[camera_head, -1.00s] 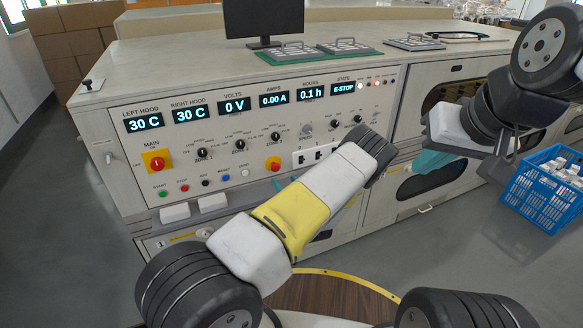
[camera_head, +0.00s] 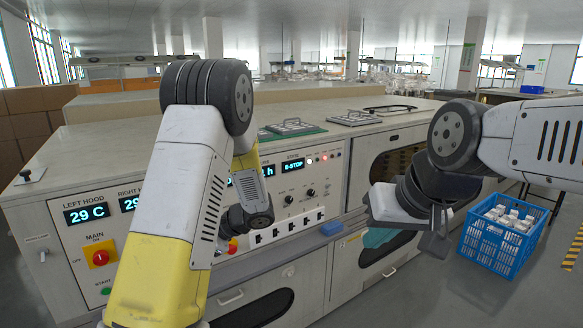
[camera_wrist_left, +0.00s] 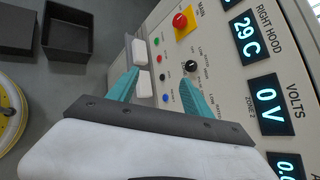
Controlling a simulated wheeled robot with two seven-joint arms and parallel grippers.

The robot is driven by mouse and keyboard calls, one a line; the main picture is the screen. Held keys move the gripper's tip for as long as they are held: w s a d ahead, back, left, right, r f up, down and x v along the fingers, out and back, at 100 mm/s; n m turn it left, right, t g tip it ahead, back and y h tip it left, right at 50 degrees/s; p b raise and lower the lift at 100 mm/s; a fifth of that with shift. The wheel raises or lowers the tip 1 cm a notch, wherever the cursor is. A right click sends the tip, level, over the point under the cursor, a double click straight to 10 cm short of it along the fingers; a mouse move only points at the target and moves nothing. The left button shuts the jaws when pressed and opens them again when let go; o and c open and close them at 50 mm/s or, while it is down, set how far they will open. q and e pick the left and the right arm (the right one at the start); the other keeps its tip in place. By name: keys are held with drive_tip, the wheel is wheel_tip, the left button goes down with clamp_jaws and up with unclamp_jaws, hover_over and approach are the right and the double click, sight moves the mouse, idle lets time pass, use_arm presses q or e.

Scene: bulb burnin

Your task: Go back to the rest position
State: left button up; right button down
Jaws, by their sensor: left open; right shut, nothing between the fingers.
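My left arm (camera_head: 185,190) rises on the left and covers part of the control panel in the head view. Its gripper is hidden there. In the left wrist view, the left gripper (camera_wrist_left: 160,92) has its two teal fingers apart and empty, in front of the panel's lower switches. My right gripper (camera_head: 379,238) has teal fingers, shut and empty, in front of the cabinet's right part. The panel (camera_head: 62,240) shows 29 C on the left hood display (camera_head: 86,213) and E-STOP on the state display (camera_head: 292,166). The red and yellow main switch (camera_head: 100,257) is in view.
A blue crate (camera_head: 500,245) with white boxes stands on the floor at right. Metal trays (camera_head: 353,118) lie on the cabinet top. Brown cartons (camera_head: 35,120) are stacked at far left. A dark open box (camera_wrist_left: 68,32) shows in the left wrist view.

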use_arm(q)
drive_tip(key=s+d+r+n+t+h, duration=0.2)
drive_tip(key=s+d+r+n+h, duration=0.4)
drive_tip(key=s+r, duration=0.3)
drive_tip(key=s+d+r+n+t+h, duration=0.2)
drive_tip(key=s+d+r+n+h, duration=0.4)
drive_tip(key=s+r, duration=0.4)
drive_tip(key=s+d+h, duration=0.1)
drive_tip(key=s+d, duration=0.1)
drive_tip(key=shift+s+t+h, duration=0.3)
drive_tip(key=shift+t, duration=0.1)
drive_tip(key=shift+d, duration=0.1)
idle(0.4)
